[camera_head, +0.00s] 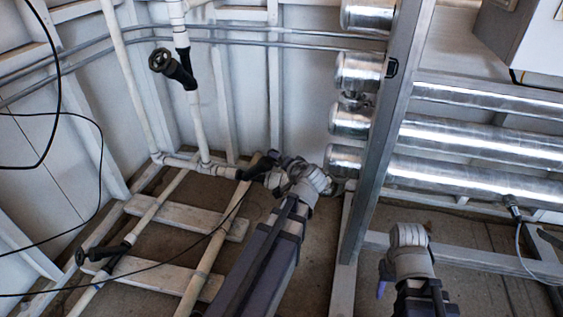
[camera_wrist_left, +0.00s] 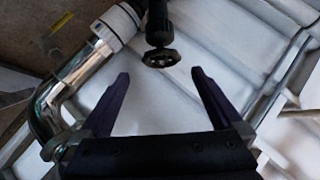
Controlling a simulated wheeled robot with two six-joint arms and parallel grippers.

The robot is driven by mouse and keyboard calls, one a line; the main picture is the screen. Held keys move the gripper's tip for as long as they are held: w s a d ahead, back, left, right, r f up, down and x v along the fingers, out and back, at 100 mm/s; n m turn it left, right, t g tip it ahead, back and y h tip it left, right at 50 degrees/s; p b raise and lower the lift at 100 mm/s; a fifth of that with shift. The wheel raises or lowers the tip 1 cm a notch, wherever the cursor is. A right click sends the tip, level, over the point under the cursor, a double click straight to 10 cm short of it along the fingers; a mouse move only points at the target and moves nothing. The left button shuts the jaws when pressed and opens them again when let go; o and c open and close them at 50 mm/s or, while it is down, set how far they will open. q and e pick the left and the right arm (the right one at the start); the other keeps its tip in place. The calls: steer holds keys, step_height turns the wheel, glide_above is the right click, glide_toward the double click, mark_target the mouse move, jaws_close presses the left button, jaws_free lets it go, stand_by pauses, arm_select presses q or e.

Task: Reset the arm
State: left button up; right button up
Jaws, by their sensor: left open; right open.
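Two grey, dark-sleeved arms of mine come up from the bottom of the head view. My left arm (camera_head: 262,252) reaches up to a pale wrist joint near the white piping; its fingers cannot be made out there. In the left wrist view my left gripper (camera_wrist_left: 160,74) is open, its dark fingers spread with nothing gripped. A black valve handle (camera_wrist_left: 161,58) shows beyond the fingertips, near the middle of the gap. My right arm (camera_head: 409,250) is lower right, folded. Of my right gripper (camera_head: 384,277) only a bluish-purple part shows beside that arm; it is open.
Shiny metal cylinders (camera_head: 480,142) lie behind a grey upright post (camera_head: 388,110) on the right. White pipes with black valve handles (camera_head: 172,67) run along the left wall. Thin black cables hang at left. A chrome elbow pipe (camera_wrist_left: 62,88) is left of the left gripper.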

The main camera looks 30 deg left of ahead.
stand_by(0.3)
arm_select(q)
steer(key=s+d+r+m+g+h+p, duration=0.1)
steer(key=s+d+r+g+h+p, duration=0.2)
steer(key=s+d+p, duration=0.55)
steer(key=s+d+r+m+g+h+p, duration=0.1)
steer(key=s+d+r+g+h+p, duration=0.3)
steer(key=d, duration=0.7)
steer(key=s+d+r+m+g+h+p, duration=0.1)
steer(key=s+d+r+p, duration=0.1)
steer(key=s+d+p, duration=0.7)
step_height(320, 180, up, 35)
steer(key=w+p, duration=0.1)
steer(key=p, duration=3.2)
steer(key=shift+w+d+p, duration=0.3)
steer(key=shift+d+p, duration=0.1)
